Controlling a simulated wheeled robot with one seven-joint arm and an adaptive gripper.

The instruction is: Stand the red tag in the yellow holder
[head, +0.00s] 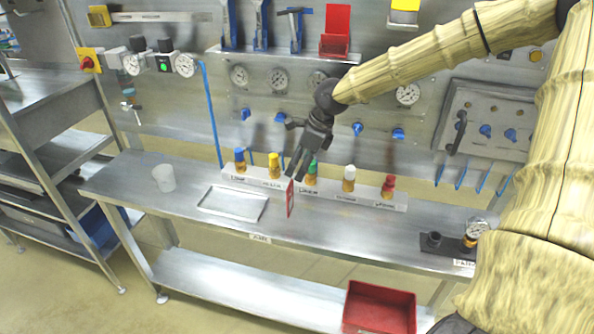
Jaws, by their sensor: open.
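A thin red tag (290,199) is upright, seen nearly edge-on, at the bench top right of the shallow metal tray. I cannot tell whether it stands on the bench or what supports it. My gripper (296,176) points down just above the tag, its fingers open. The fingertips are close to the tag's top edge; I cannot tell whether they touch it.
A white rack (334,194) of bottles with coloured caps stands behind the tag. A metal tray (233,203) and white cup (165,178) are to the left. A gauge fitting (474,232) is at right; a red bin (379,309) is below.

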